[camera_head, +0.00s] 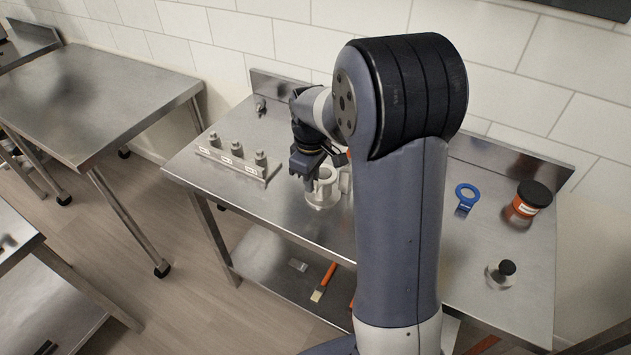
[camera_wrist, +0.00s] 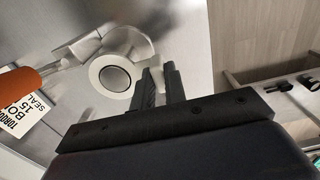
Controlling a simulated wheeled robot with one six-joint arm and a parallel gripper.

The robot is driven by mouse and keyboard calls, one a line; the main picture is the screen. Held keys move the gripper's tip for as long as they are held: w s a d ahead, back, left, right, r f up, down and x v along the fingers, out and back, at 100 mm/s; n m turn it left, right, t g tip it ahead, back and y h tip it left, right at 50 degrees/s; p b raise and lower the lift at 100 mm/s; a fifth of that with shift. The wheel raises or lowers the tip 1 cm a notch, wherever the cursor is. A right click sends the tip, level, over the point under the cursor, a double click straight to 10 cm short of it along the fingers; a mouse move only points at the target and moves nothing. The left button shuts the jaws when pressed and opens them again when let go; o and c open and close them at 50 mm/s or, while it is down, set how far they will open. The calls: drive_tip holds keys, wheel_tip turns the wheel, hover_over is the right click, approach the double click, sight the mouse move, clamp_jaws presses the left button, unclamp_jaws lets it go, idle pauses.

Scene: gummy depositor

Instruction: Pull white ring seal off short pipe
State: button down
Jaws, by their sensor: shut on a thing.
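The short pipe (camera_head: 323,192) is a pale grey-white fitting standing on the steel table, partly hidden by my arm. In the wrist view the pipe (camera_wrist: 128,42) lies behind the white ring seal (camera_wrist: 98,74), a flat ring around a dark round opening. The ring appears to be against the pipe's end; I cannot tell if there is a gap. My gripper (camera_wrist: 158,74) has its two dark fingers close together at the ring's right edge, shut on the ring's rim. In the head view my gripper (camera_head: 307,178) is just left of the pipe.
A block with three grey fittings (camera_head: 236,158) stands to the left. An orange handle (camera_wrist: 28,82) and a printed tag (camera_wrist: 20,108) are close to the pipe. A blue ring tool (camera_head: 466,196), an orange jar (camera_head: 528,203) and a small black-knobbed item (camera_head: 503,270) stand right.

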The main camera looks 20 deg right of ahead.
idle(0.4)
drive_tip(key=shift+r+p, duration=0.7)
drive_tip(key=shift+r, duration=0.2)
drive_tip(key=shift+r, duration=0.1)
wheel_tip(320, 180, up, 5)
drive_tip(key=p, duration=0.4)
drive_tip(key=c, duration=2)
unclamp_jaws()
clamp_jaws()
